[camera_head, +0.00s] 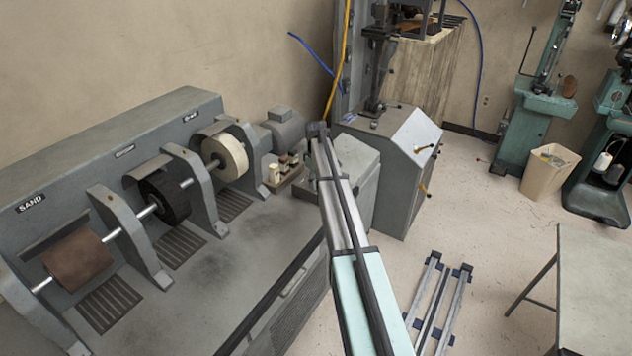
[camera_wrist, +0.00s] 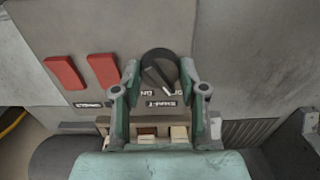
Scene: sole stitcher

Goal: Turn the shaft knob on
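The black round shaft knob (camera_wrist: 160,70) is on a grey panel in the wrist view, with a pale pointer mark slanting toward the lower right. A "SHAFT" label (camera_wrist: 162,103) sits just below it, and small lettering beside the knob is partly covered. My gripper (camera_wrist: 160,72) is open, with one green-grey finger to the left of the knob and one to the right. Whether the fingers touch the knob I cannot tell. The knob cannot be made out in the head view.
Two red switches (camera_wrist: 84,72) are left of the knob. Cream-coloured blocks (camera_wrist: 162,134) show below, between the fingers. In the head view, the grey sole stitcher machine bench (camera_head: 215,275) carries rollers along the left. A grey cabinet (camera_head: 400,185) stands behind; the floor at right is partly clear.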

